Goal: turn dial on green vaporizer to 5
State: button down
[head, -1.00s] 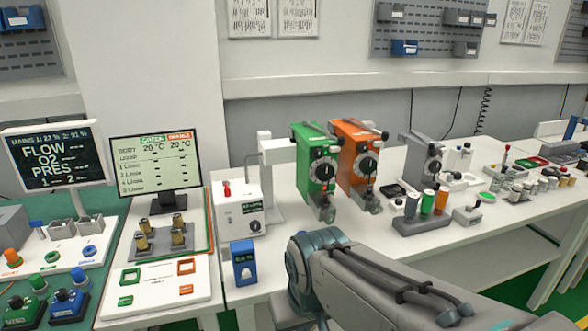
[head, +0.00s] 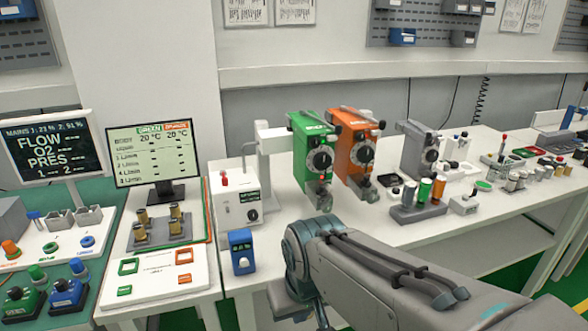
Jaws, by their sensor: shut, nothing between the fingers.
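The green vaporizer (head: 302,148) hangs on a white stand at the middle of the bench in the head view. Its round dial (head: 320,159), black with a pale rim, faces me; its numbers are too small to read. A clear glass part sits below the dial. My arm reaches in from the lower right, and its bent joint is below and in front of the green vaporizer, apart from it in the picture.
An orange vaporizer (head: 343,143) stands close on the right, with a grey unit (head: 412,150) beyond. A white box (head: 229,201) and a blue meter (head: 241,250) are to the left. A screen (head: 152,153) stands farther left. Bare white bench lies right of my arm's joint.

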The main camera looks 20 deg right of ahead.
aim_at(322, 160)
jog(key=u, duration=0.05)
jog(key=k, duration=0.35)
jog(key=u, duration=0.3)
jog(key=i, duration=0.45)
jog(key=z, duration=1.05)
